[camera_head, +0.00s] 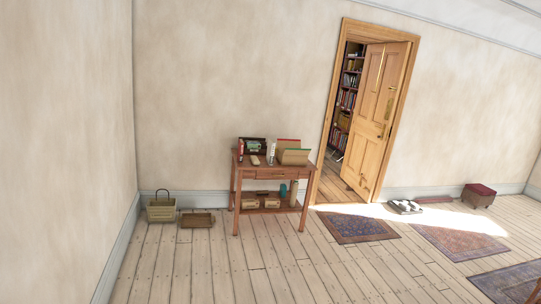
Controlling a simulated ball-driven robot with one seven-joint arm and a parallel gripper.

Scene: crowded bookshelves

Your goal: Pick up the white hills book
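I cannot pick out a white hills book at this distance. A small wooden table (275,173) stands against the back wall. On it are a dark-edged picture or book cover with green in it (253,146), a small pale object lying flat (255,160), a narrow whitish upright object (271,154) and a tan holder with red and green edges (293,157). Bookshelves with many books (347,95) show through the doorway, too small to read. My gripper is not in view.
A basket with a handle (161,209) and a low tray-like basket (197,219) sit left of the table. The wooden door (381,118) stands open. Rugs (357,227) lie on the plank floor, with a red-topped stool (479,194) at right. Floor before the table is clear.

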